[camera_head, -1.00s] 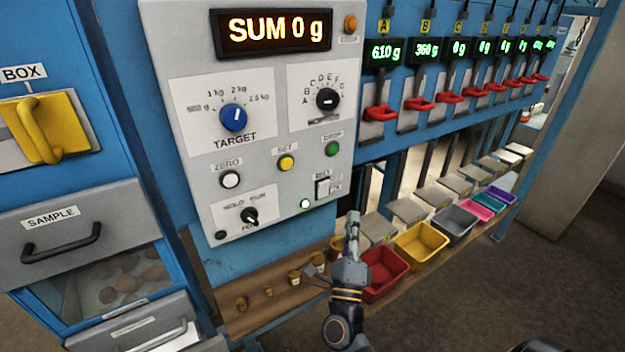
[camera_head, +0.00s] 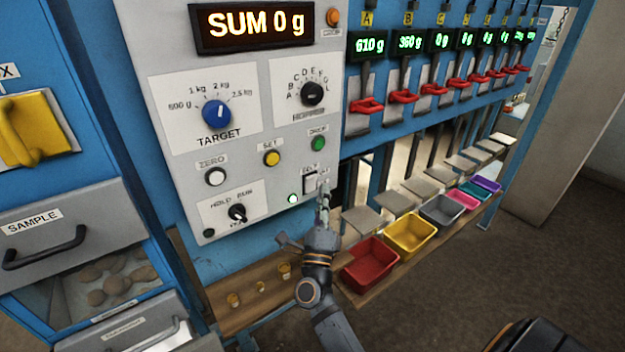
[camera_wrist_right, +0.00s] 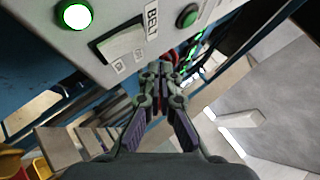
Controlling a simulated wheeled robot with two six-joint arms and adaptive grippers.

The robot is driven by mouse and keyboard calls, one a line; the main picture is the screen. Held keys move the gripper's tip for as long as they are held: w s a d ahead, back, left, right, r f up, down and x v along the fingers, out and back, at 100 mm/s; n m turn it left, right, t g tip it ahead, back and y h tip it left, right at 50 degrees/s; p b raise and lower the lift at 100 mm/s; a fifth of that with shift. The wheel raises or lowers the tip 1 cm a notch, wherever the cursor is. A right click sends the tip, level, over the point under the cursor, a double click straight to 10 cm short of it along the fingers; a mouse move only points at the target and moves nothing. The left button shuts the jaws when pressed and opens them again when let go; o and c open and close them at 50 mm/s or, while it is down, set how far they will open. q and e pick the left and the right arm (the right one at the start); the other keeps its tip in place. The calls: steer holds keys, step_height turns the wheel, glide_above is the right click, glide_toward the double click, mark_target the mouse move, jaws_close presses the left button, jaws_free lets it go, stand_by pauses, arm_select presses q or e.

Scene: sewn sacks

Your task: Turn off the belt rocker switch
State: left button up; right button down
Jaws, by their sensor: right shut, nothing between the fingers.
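The belt rocker switch (camera_head: 310,184) is a pale rocker in a dark frame at the lower right of the grey control panel (camera_head: 180,150). It also shows in the right wrist view (camera_wrist_right: 122,45), under a BELT label, with a lit lamp (camera_wrist_right: 76,14) at its left. My right gripper (camera_head: 323,188) is shut and empty, just right of the switch in the head view. In the wrist view its fingertips (camera_wrist_right: 160,68) are close to the panel's edge near the switch. I cannot tell whether they touch it. My left gripper is not in view.
A green lamp (camera_head: 293,198) glows beside the switch. The run knob (camera_head: 237,213) and green drop button (camera_head: 318,143) are nearby on the panel. Red (camera_head: 370,264) and yellow (camera_head: 411,234) bins stand on the shelf to the right, with several brass weights left of my arm.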

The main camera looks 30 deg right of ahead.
steer(key=shift+w+r, duration=0.1)
steer(key=shift+w, duration=0.8)
steer(key=shift+w, duration=0.1)
stand_by(0.8)
steer(key=shift+w+a, duration=0.1)
steer(key=shift+w, duration=0.2)
steer(key=shift+w+r, duration=0.1)
steer(key=shift+w, duration=0.25)
stand_by(0.5)
steer(key=shift+s, duration=0.85)
steer(key=shift+s+d+f, duration=0.15)
steer(key=shift+s+f, duration=0.05)
steer(key=shift+s, duration=1.05)
steer(key=shift+s+d+f, duration=0.1)
steer(key=shift+s+f, duration=0.1)
steer(key=shift+s, duration=1)
